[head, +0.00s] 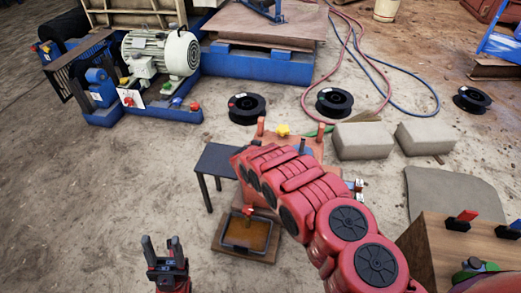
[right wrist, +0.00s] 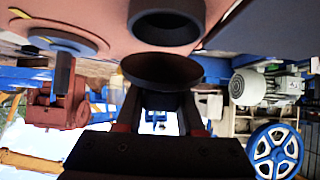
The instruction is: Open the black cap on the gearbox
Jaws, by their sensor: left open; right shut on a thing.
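The black cap (right wrist: 160,70) shows as a dark round disc in the right wrist view, at the tips of my right gripper (right wrist: 161,100), which is shut on it. A dark round neck (right wrist: 168,24) is just above it in that picture, with a visible gap between them. The reddish gearbox (head: 318,133) in the head view is mostly covered by my right arm, and its reddish surface fills the top of the wrist view (right wrist: 100,15). My right fingers and the cap are hidden in the head view. My left gripper (head: 161,244) is open and empty, low at left.
A dark small table (head: 216,160) and a tray of brown liquid (head: 247,250) stand near the gearbox. Black spools (head: 334,102), grey blocks (head: 363,140) and hoses (head: 385,82) lie beyond. A wooden box (head: 440,245) is at right. The floor at left is clear.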

